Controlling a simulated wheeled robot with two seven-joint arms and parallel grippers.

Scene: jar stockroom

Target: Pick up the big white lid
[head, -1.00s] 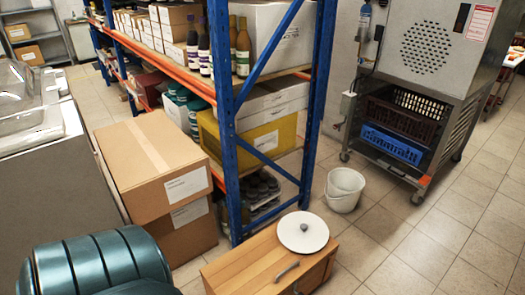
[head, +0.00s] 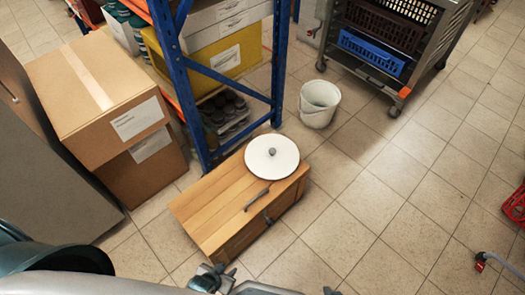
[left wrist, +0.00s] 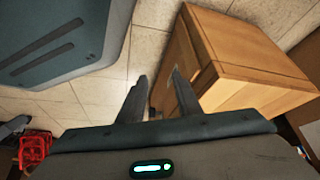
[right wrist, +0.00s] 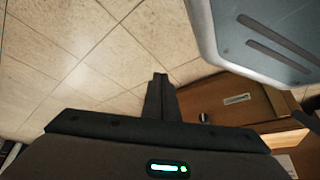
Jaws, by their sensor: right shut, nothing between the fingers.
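The big white lid (head: 272,158) is a round disc with a grey knob. It lies flat on the right part of the top of a low wooden chest (head: 205,205), knob up. My left gripper (head: 219,271) is in front of the chest, low in the head view and apart from the lid. In the left wrist view its two fingers (left wrist: 158,88) stand apart with nothing between them, near the chest (left wrist: 240,55). My right gripper (right wrist: 160,82) is shut and empty, and only a small dark tip may show at the head view's bottom edge. Neither wrist view shows the lid.
A blue shelf post (head: 190,85) and cardboard boxes (head: 100,90) stand behind and left. A white bucket (head: 319,104) stands behind right.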

